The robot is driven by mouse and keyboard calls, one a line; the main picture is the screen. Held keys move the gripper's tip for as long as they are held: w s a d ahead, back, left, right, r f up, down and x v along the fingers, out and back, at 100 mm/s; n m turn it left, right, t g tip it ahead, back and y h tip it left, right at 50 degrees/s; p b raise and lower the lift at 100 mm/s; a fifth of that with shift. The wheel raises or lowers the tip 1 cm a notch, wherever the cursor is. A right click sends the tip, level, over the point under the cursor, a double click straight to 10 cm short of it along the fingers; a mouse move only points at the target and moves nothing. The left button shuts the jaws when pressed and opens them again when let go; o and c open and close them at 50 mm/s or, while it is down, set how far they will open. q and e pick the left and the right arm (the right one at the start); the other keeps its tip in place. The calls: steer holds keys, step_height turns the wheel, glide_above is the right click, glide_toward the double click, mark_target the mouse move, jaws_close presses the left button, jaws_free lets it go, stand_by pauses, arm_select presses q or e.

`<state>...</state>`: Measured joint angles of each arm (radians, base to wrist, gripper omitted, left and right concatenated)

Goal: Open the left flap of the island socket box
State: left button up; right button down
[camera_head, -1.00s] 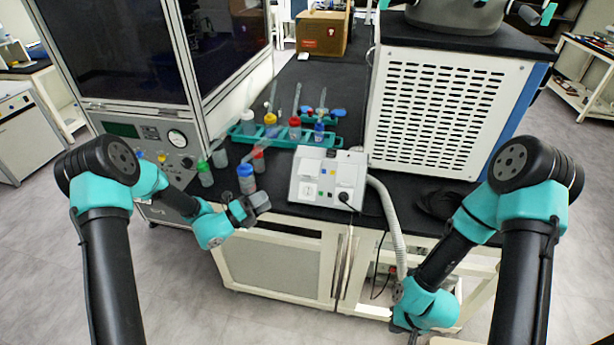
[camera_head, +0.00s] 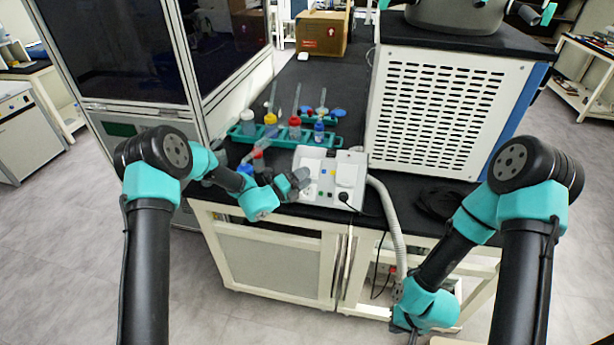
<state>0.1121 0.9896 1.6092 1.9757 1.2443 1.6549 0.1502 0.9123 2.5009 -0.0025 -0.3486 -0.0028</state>
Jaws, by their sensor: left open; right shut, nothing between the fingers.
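The island socket box (camera_head: 328,160) is a white sloped box on the black bench top, near its front edge. Its right flap (camera_head: 347,174) is a pale square cover with a black plug and cord below it. The left flap is mostly hidden behind my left gripper (camera_head: 302,180), so I cannot tell how it stands. My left gripper is open at the box's left front side; whether it touches the box is unclear. My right gripper (camera_head: 408,334) is low at the right, in front of the cabinet, far from the box, and its fingers are barely visible.
A teal rack (camera_head: 257,138) with several coloured-cap bottles stands behind the box. A red-capped bottle (camera_head: 259,160) is beside my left arm. A white perforated machine (camera_head: 440,115) stands at the right. A grey corrugated hose (camera_head: 390,215) runs down right of the box.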

arm_select(q)
steer(key=shift+w+d+r, duration=0.1)
steer(key=shift+w+d, duration=0.25)
steer(key=shift+d, duration=0.15)
jaws_close()
